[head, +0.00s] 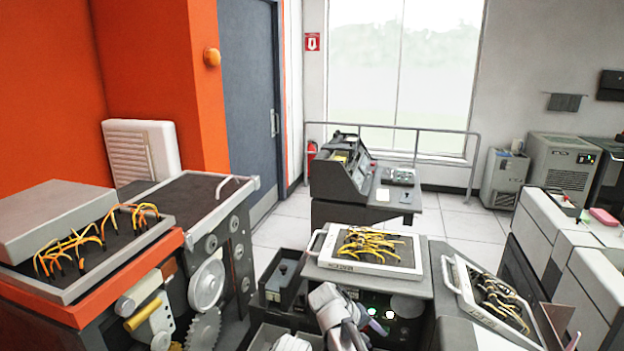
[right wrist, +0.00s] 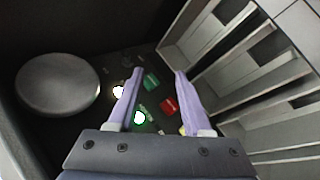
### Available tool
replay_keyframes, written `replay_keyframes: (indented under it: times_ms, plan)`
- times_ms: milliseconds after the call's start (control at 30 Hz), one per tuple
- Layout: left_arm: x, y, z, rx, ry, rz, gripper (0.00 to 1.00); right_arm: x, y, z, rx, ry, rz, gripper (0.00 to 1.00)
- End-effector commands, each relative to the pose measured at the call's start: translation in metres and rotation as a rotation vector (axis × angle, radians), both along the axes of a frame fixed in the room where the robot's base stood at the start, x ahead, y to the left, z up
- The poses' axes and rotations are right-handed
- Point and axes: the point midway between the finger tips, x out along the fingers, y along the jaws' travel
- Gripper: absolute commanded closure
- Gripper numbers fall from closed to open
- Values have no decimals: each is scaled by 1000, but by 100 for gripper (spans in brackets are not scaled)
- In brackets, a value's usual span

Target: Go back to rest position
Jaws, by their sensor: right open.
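My right gripper (right wrist: 157,75) shows in the right wrist view with its two pale lilac fingers apart and nothing between them. It points at a dark panel (right wrist: 120,62) with lit white buttons and small red and green parts. I cannot tell how far the fingertips are from the panel. In the head view my right gripper (head: 340,312) is at the bottom centre, in front of the machine with the lit buttons; its fingertips are hard to make out. A pale part shows at the bottom edge to its left, but no left gripper fingers are visible.
A framed wire board (head: 325,258) lies on the machine top; another board (head: 460,285) leans at right. An orange machine with gears (head: 207,285) stands left. Open dark trays (head: 275,290) sit beside the right gripper. Grey slatted racks (right wrist: 240,75) are close to its right.

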Motion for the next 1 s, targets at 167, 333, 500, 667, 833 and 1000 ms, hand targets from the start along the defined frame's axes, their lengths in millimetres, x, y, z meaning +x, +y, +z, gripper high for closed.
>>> replay_keyframes:
  times_ms: [167, 333, 500, 667, 833, 1000]
  plan:
    - [0, 0, 0, 0, 0, 0, 50, -30, -13, -15, 115, 23, -50, 50]
    - [0, 0, 0, 0, 0, 0, 50, -58, -19, -28, 246, 42, -100, 50]
    - [0, 0, 0, 0, 0, 0, 50, -85, -21, -37, 377, 54, -152, 50]
    - [0, 0, 0, 0, 0, 0, 50, -109, -19, -43, 497, 59, -198, 50]
    - [0, 0, 0, 0, 0, 0, 50, -131, -16, -46, 614, 60, -242, 50]
    - [0, 0, 0, 0, 0, 0, 50, -141, 2, -46, 653, 82, -228, 50]
